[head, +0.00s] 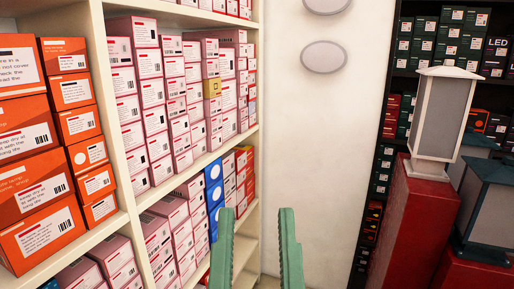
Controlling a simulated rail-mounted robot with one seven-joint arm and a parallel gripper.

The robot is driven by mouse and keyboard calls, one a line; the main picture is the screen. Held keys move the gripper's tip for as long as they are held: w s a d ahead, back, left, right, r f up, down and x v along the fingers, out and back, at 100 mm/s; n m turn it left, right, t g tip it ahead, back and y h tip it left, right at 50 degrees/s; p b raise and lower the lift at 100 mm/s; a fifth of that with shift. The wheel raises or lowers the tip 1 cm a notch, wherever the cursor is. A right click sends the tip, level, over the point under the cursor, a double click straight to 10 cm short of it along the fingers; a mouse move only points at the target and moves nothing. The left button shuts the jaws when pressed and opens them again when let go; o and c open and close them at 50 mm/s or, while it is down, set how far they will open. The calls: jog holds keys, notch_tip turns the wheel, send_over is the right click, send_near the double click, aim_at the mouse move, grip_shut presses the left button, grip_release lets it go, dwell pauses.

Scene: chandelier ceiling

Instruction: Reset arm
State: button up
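My gripper (256,250) shows at the bottom middle of the head view. Its two green fingers point up and stand well apart. The gap between them is empty, with pale wall and shelf edge seen behind it. The left finger is in front of the lower shelf boxes in the picture; I cannot tell that it touches anything. The rest of my arm is out of view.
A cream shelf unit (112,150) with stacked orange and pink-white boxes fills the left. A white wall (310,130) with two oval lamps (324,57) is ahead. At right, lanterns (440,118) stand on red plinths (415,225) before a dark shelf.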

notch_tip(320, 180, up, 20)
jog(key=p, duration=1.5)
jog(key=shift+p, duration=0.3)
jog(key=shift+a+f, duration=0.1)
jog(key=shift+f, duration=0.05)
